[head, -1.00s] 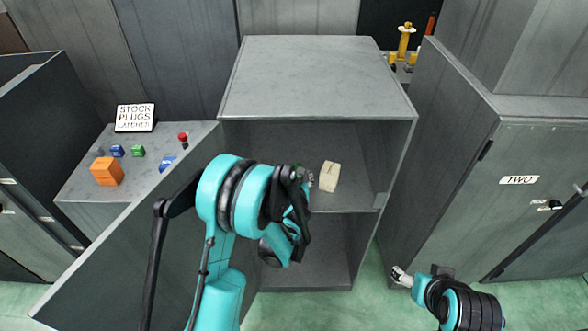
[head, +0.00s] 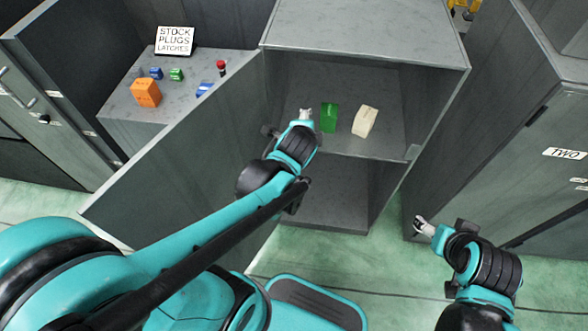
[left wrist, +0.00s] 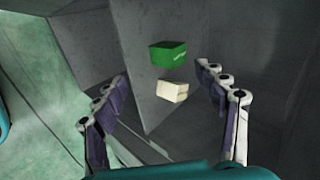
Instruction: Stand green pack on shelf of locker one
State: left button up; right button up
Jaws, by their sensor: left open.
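The green pack (head: 329,118) stands upright on the shelf (head: 352,145) inside the open locker, just left of a cream pack (head: 365,121). In the left wrist view the green pack (left wrist: 168,54) and the cream pack (left wrist: 173,92) show beyond the fingers, with a gap between gripper and packs. My left gripper (head: 306,114) is at the locker's mouth, left of the green pack; in its wrist view its fingers (left wrist: 167,100) are spread and empty. My right gripper (head: 422,226) is low, in front of the right locker; its finger opening is too small to tell.
The open locker door (head: 185,160) stands left of my left arm. A counter (head: 128,110) holds an orange block (head: 146,93), several small coloured parts, a red-topped plunger (head: 221,67) and a stock sign (head: 174,41). A locker marked TWO (head: 565,153) stands right.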

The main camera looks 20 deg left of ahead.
pick_arm(q)
jog(key=s+d+r+n+g+h, duration=0.1)
jog(key=s+d+n+g+h, duration=0.1)
jog(key=s+n, duration=1.1)
jog(key=shift+s+d+n, duration=0.3)
jog(key=shift+s+n, duration=0.1)
jog(key=shift+s, duration=0.25)
